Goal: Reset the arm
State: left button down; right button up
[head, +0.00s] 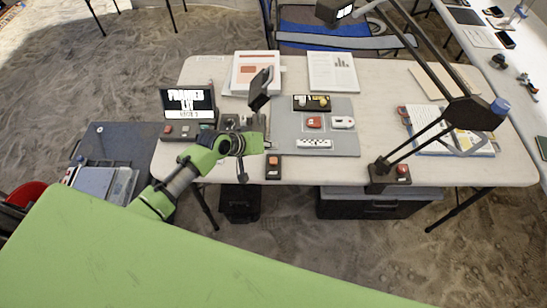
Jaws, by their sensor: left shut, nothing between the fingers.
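My left arm (182,178), green and grey, comes in from the left and is bent over the front edge of the white table. My right gripper is out of view.
A grey mat (345,143) on the white table (204,72) holds several small items. A black sign (188,102) stands left of it, near a tilted dark device (259,89). A black lamp (418,140) stands at right. Dark cases (375,209) sit under the table.

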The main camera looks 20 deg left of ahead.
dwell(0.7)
pick_arm(q)
jog(key=s+d+m+g+y, duration=0.1)
jog(key=s+d+m+g, duration=0.25)
jog(key=s, duration=1.25)
jog(key=s+a+r+m+y, duration=0.1)
jog(key=s+a+r+y, duration=0.15)
jog(key=s, duration=0.55)
jog(key=s+a+r+y, duration=0.1)
jog(key=s+a+r, duration=0.25)
jog(key=s, duration=0.35)
notch_tip(320, 180, down, 31)
jog(key=s+g+b, duration=0.2)
jog(key=b, duration=0.2)
jog(key=s+a+f+g+b, duration=0.1)
jog(key=s+a+f+b, duration=0.2)
jog(key=s+f, duration=1.4)
jog(key=shift+a+f, duration=0.2)
jog(key=shift+f, duration=0.7)
